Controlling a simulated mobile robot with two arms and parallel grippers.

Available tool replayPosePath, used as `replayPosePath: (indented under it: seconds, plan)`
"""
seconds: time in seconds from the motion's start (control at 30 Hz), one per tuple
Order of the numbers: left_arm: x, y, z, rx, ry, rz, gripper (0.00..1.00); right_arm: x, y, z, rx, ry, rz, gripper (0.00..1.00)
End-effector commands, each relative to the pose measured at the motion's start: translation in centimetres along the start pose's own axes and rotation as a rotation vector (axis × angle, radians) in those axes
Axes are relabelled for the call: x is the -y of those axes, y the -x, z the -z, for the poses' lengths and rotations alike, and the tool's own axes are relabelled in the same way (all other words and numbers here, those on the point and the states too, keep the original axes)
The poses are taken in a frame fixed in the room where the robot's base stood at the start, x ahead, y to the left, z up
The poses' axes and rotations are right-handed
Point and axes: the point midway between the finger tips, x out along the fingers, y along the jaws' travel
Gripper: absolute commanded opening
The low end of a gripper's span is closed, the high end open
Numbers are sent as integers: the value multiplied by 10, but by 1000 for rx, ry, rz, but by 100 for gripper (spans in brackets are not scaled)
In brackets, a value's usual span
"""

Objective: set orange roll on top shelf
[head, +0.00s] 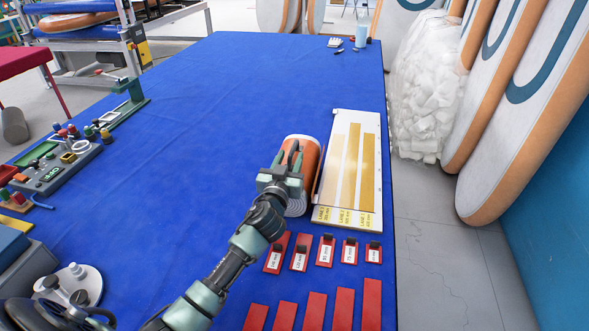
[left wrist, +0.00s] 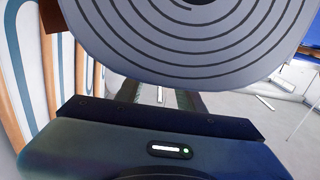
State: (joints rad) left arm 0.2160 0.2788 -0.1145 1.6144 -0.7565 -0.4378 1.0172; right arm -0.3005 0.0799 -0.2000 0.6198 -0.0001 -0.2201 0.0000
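The orange roll (head: 309,149) is on or just above the blue table, beside the left edge of a pale lane board. Its grey spiral end also shows large and close at the top of the left wrist view (left wrist: 185,45). My left gripper (head: 291,155) is right at the roll, its fingers overlapping the orange side. In the wrist view the roll's end hides the fingertips, so I cannot tell whether they are closed on it. The right gripper is not in view. I cannot make out a top shelf for certain.
The lane board (head: 348,170) with yellow strips lies at the right of the blue table (head: 200,130). Red labelled tags (head: 325,250) and red strips (head: 316,308) lie nearer. A control box (head: 52,170) sits left. Upright boards (head: 520,100) line the right. The table's middle is clear.

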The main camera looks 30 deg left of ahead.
Motion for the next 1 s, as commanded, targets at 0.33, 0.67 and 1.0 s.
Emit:
replayPosePath:
  seconds: [0.33,0.67,1.0]
  plan:
    - [2,-44,0,-1,-2,1,38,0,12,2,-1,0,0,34]
    - [2,-53,-2,0,0,0,38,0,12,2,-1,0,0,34]
    - [2,-53,-2,0,0,0,0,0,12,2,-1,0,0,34]
